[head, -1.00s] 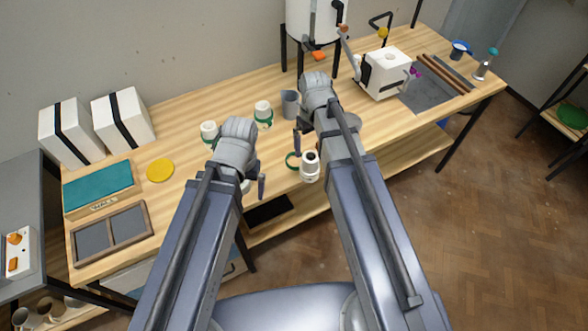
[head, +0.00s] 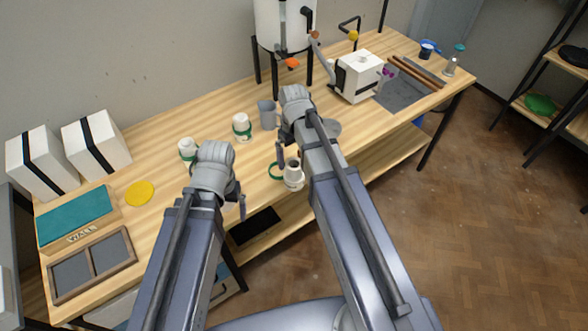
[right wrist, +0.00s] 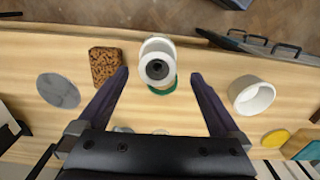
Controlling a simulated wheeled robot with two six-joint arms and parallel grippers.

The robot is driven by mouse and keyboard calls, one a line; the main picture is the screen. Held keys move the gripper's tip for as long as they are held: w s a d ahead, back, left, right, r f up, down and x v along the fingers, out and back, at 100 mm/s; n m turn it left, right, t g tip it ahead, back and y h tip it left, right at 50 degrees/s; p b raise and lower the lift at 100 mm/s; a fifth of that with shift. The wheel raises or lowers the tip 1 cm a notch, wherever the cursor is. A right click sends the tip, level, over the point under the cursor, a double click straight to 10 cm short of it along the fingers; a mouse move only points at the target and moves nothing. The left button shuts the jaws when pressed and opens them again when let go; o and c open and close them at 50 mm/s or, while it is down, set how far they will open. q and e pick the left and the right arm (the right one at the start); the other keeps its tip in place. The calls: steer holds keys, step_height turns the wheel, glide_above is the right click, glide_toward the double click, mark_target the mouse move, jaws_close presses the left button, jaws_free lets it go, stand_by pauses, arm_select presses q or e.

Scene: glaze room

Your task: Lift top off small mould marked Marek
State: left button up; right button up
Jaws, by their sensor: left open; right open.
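A small white mould (head: 293,176) with a green band stands near the table's front edge, close to my right gripper (head: 284,158). The right wrist view shows a white round piece (right wrist: 157,48) with a dark round hole and green at its base, between and beyond my open right fingers (right wrist: 159,76). I see no contact. Two similar white moulds with green bands stand farther back, one in the middle (head: 242,126) and one at the left (head: 187,147). I cannot read a name on any. My left gripper (head: 238,206) is open at the front edge, partly hidden by its wrist.
A grey mug (head: 267,114) stands behind my right gripper. A brown speckled block (right wrist: 105,66), a grey disc (right wrist: 58,90) and a hollow white round piece (right wrist: 251,95) flank the right gripper. A yellow disc (head: 139,193) and divided tray (head: 93,264) lie left.

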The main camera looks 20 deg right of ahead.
mark_target(294, 166)
step_height(294, 166, down, 5)
steer(key=b, duration=0.5)
steer(key=shift+w+d+f, duration=0.1)
steer(key=shift+w+d, duration=0.05)
steer(key=c, duration=1.5)
steer(key=shift+o, duration=0.2)
step_height(294, 166, up, 10)
steer(key=p, duration=1)
